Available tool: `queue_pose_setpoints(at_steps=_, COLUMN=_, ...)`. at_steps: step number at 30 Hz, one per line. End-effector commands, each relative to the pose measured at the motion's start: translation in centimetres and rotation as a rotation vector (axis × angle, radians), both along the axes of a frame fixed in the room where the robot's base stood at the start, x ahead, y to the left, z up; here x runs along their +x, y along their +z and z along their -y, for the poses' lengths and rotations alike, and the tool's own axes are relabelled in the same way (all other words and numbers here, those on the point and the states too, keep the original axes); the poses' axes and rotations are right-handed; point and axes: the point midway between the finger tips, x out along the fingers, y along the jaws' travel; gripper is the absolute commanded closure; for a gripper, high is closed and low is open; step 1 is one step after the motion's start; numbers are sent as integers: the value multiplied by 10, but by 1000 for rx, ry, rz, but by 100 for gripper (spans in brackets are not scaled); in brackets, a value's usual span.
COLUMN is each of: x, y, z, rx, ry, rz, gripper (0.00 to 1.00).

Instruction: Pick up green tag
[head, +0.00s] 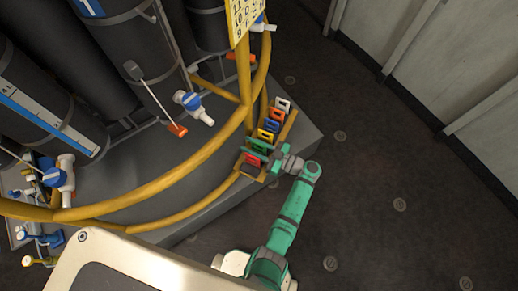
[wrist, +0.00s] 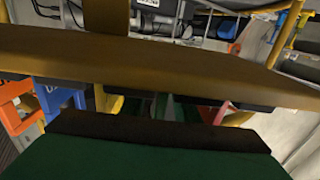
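The green tag (head: 259,146) hangs in a row of coloured tags on a yellow rack in the head view, between a yellow tag (head: 265,135) and a red tag (head: 252,159). My gripper (head: 274,161) is at the rack's outer side, close to the green tag. Its fingers are small and partly lost against the rack. In the wrist view a narrow green strip (wrist: 160,106) shows under a brown bar, in the green tag's place in the row; most of it is hidden. I cannot tell whether the fingers touch it.
A blue tag (head: 271,125), an orange tag (head: 277,114) and a white tag (head: 283,104) hang farther along the rack. A curved yellow rail (head: 170,180) and dark cylinders with valves (head: 193,103) stand to the left. The dark floor (head: 380,210) to the right is clear.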

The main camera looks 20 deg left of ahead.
Motion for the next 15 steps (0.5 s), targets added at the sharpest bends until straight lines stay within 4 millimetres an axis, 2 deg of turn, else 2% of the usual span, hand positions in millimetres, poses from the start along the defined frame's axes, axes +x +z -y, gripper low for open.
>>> queue_pose_setpoints(at_steps=2, x=0, y=0, z=0, rx=0, ry=1, rz=0, gripper=74)
queue_pose_setpoints(at_steps=5, x=0, y=0, z=0, rx=0, ry=1, rz=0, gripper=98)
queue_pose_setpoints(at_steps=15, x=0, y=0, z=0, rx=0, ry=2, rz=1, gripper=100)
